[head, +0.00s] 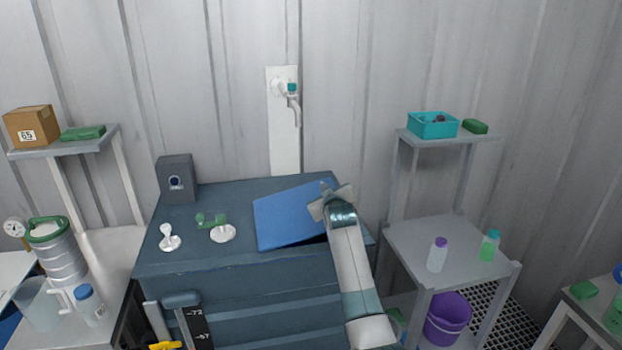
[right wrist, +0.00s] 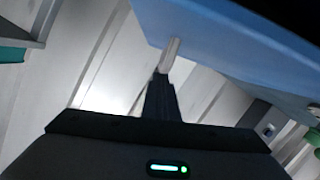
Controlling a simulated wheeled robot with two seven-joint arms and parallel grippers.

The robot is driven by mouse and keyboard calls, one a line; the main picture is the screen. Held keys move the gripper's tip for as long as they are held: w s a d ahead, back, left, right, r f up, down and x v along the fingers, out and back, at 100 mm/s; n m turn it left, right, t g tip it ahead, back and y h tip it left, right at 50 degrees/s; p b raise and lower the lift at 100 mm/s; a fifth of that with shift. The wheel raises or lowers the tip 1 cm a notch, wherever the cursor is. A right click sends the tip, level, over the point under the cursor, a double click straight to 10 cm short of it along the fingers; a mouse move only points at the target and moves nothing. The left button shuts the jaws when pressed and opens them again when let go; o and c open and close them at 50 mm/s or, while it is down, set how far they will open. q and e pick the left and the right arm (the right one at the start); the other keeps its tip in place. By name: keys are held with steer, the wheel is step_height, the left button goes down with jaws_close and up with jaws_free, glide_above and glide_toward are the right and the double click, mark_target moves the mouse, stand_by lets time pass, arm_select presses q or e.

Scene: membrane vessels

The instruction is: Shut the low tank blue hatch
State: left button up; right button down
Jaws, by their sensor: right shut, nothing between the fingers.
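The low tank (head: 190,258) is a dark blue-grey block against the wall. Its blue hatch (head: 285,218) is a flat panel on the right part of the tank top. The panel looks tilted, not flush, with a dark gap along its lower right side. My right gripper (head: 325,203) is at the hatch's right edge, shut and empty. In the right wrist view, the shut fingers (right wrist: 172,52) overlap the edge of the blue hatch (right wrist: 215,40); I cannot tell if they touch. The hatch's far right corner is partly hidden by my gripper. My left gripper is not in view.
A green-handled valve (head: 212,220), white fitting (head: 170,240) and grey box (head: 177,180) stand on the tank's left side. A wall tap (head: 290,92) is above. A grey shelf stand (head: 440,260) with bottles is close on the right, with a purple bucket (head: 447,320) below.

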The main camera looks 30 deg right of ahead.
steer(key=shift+m+y, duration=0.3)
steer(key=shift+m, duration=0.5)
steer(key=f, duration=0.1)
steer(key=d+f, duration=0.1)
steer(key=f, duration=0.1)
steer(key=d+f+b, duration=0.1)
steer(key=shift+s+f, duration=0.15)
steer(key=shift+s, duration=0.1)
steer(key=shift+s+d+f+m, duration=0.15)
steer(key=shift+f+m, duration=0.15)
steer(key=shift+f, duration=0.45)
steer(key=shift+f+y, duration=0.1)
steer(key=shift+y, duration=0.2)
steer(key=shift+f, duration=0.15)
